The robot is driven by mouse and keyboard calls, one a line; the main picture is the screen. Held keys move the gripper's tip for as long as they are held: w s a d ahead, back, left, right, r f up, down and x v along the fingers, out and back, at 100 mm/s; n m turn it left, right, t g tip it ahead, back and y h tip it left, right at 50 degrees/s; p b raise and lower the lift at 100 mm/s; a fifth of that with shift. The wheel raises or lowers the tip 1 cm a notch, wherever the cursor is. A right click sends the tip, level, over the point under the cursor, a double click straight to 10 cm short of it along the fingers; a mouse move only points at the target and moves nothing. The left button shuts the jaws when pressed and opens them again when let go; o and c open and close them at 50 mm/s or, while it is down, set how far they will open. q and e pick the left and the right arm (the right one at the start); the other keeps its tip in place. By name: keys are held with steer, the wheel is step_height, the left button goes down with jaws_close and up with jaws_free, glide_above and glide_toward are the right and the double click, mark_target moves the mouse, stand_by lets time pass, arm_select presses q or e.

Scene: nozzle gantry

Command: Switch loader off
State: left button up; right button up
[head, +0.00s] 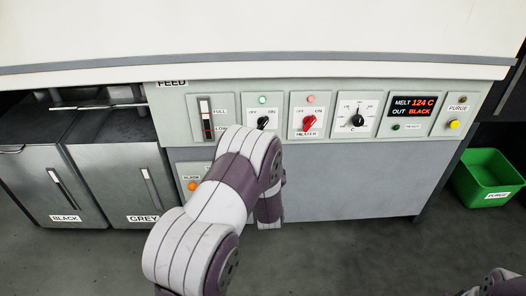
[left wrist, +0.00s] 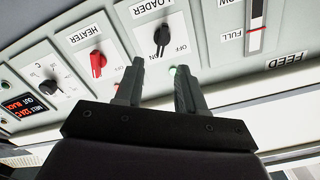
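The loader switch is a black knob (head: 263,122) on the grey panel, under a lit green lamp (head: 263,100). In the left wrist view, which is upside down, the loader knob (left wrist: 161,38) has its handle slanted towards the ON label. My left gripper (left wrist: 159,68) is open and empty, its two fingers apart just short of the loader plate. One fingertip partly covers the green lamp. In the head view my left arm hides this gripper. My right gripper is not in view; only part of that arm shows at the lower right.
The red heater knob (head: 309,123) sits right beside the loader, with a temperature dial (head: 357,119) beyond it. The feed gauge (head: 206,118) is on the left. Black and grey bins (head: 110,165) stand at left, a green purge bin (head: 487,178) at right.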

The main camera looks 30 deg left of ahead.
mark_target(263, 127)
arm_select(q)
steer(key=x, duration=0.4)
steer(key=b+x, duration=0.1)
steer(key=x, duration=0.3)
steer(key=b+x, duration=0.1)
steer(key=x, duration=0.3)
steer(key=shift+w+a+r, duration=0.15)
steer(key=shift+a+r, duration=0.05)
steer(key=shift+r, duration=0.05)
steer(key=c, duration=0.7)
